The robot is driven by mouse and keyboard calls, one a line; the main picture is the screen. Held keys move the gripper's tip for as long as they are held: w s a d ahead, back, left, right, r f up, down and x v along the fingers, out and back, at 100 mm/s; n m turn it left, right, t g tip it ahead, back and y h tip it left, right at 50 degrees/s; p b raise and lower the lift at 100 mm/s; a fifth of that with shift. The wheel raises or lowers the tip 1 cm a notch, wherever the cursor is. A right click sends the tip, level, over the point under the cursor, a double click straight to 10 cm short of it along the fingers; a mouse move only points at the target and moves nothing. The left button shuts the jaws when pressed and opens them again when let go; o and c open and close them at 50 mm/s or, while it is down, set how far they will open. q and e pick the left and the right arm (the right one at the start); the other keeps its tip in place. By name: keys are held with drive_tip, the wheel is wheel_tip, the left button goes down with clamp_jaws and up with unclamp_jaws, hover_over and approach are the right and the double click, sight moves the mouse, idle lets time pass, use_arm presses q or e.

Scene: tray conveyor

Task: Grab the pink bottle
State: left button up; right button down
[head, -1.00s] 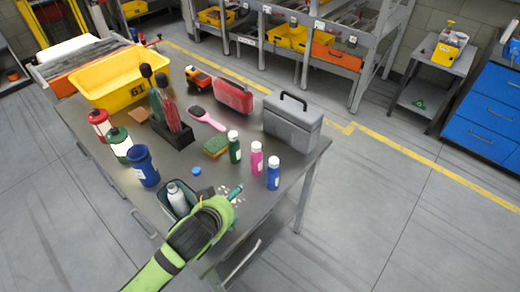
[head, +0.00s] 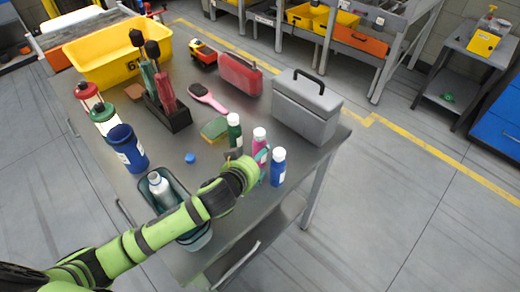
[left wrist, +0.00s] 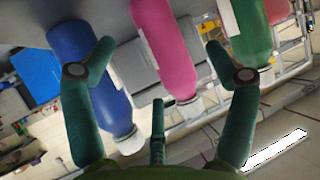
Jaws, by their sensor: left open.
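The pink bottle (head: 259,144) with a white cap stands on the grey table between a green bottle (head: 234,130) and a blue bottle (head: 277,167). My left gripper (head: 250,165) is at the near side of the pink bottle and hides its lower part. In the left wrist view, the open left gripper (left wrist: 160,48) has the pink bottle (left wrist: 166,45) between its two spread fingers, with gaps on both sides. One finger overlaps the blue bottle (left wrist: 75,50) in the picture, and the other is close to the green bottle (left wrist: 250,45). My right gripper is not in view.
A grey toolbox (head: 307,108) stands behind the bottles. A sponge (head: 214,129), a blue cap (head: 190,158) and a pink brush (head: 207,97) lie to the left. A bin with a silver bottle (head: 161,190) is under my arm. A yellow tub (head: 120,65) stands farther back.

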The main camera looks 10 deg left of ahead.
use_arm(q)
drive_tip(key=p+x, duration=0.1)
drive_tip(key=x, duration=0.1)
drive_tip(key=shift+w+d, duration=0.15)
drive_tip(key=shift+w, duration=0.25)
drive_tip(key=shift+x, duration=0.9)
drive_tip(key=shift+w+f, duration=0.15)
drive_tip(key=shift+f, duration=0.15)
drive_tip(key=c, duration=1.4)
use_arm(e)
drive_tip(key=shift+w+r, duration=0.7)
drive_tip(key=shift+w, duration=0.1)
